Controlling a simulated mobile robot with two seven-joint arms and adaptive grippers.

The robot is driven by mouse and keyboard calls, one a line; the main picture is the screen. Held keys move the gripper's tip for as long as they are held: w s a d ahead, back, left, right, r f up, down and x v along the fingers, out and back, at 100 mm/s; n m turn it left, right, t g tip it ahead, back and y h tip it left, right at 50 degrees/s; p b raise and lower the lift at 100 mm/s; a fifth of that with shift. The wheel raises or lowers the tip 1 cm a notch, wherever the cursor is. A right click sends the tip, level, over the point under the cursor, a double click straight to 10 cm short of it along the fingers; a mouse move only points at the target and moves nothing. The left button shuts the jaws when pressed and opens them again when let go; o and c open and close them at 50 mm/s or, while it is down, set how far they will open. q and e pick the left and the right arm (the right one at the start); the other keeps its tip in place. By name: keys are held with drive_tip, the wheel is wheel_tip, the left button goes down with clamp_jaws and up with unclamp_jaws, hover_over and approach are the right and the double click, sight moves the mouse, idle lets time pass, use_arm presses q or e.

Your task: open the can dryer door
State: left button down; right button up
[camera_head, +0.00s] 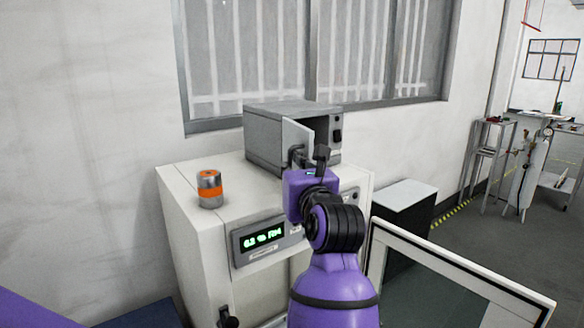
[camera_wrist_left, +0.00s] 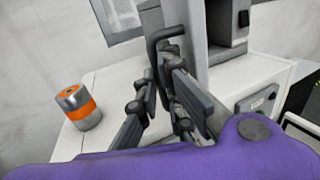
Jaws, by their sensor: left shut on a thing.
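The can dryer (camera_head: 272,140) is a grey box on top of a white cabinet. Its door (camera_head: 296,132) stands swung outward, and part of the dark interior shows to its right. My left gripper (camera_head: 308,158) is in front of the door. In the left wrist view, the fingers of my left gripper (camera_wrist_left: 164,75) are closed around the dark bent door handle (camera_wrist_left: 163,38). The fingers partly hide the handle. My right gripper is in neither view.
A silver and orange can (camera_head: 209,189) stands upright on the white cabinet (camera_head: 178,185), left of the dryer. The cabinet carries a green-lit display (camera_head: 262,241). A large framed glass door (camera_head: 440,285) stands open at lower right. A barred window (camera_head: 320,50) is behind.

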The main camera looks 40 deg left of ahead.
use_arm(q)
drive_tip(key=shift+a+r, duration=0.1)
drive_tip(key=shift+r, duration=0.1)
drive_tip(key=shift+s, duration=0.1)
drive_tip(key=c, duration=2)
unclamp_jaws()
drive_tip(key=shift+a, duration=0.1)
drive_tip(key=shift+c, duration=0.2)
drive_tip(key=shift+o, duration=0.6)
drive_tip(key=shift+a+f, duration=0.1)
drive_tip(key=v, duration=1.2)
